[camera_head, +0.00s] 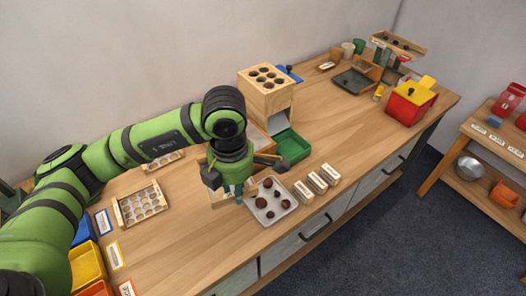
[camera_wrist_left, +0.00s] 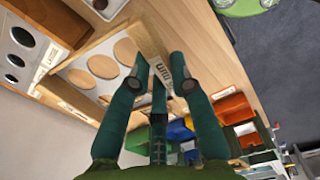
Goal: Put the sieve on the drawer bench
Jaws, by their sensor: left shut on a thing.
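My left gripper (camera_head: 238,196) is over the middle of the drawer bench (camera_head: 345,125), pointing down. In the left wrist view its teal fingers (camera_wrist_left: 162,62) are closed on the labelled wooden edge of a sieve (camera_wrist_left: 74,52), a pale plate with large round holes in a wooden frame. In the head view the arm and gripper hide most of this sieve; whether it touches the bench is unclear. Another holed wooden board (camera_head: 143,203) lies on the bench to the left. My right gripper is not in view.
A metal tray (camera_head: 288,212) with several chestnuts sits right of the gripper, beside small labelled blocks (camera_head: 318,184). A holed wooden box (camera_head: 265,98) and a green tray (camera_head: 293,147) stand behind. Coloured bins (camera_head: 87,264) line the left. Bench space right of the green tray is clear.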

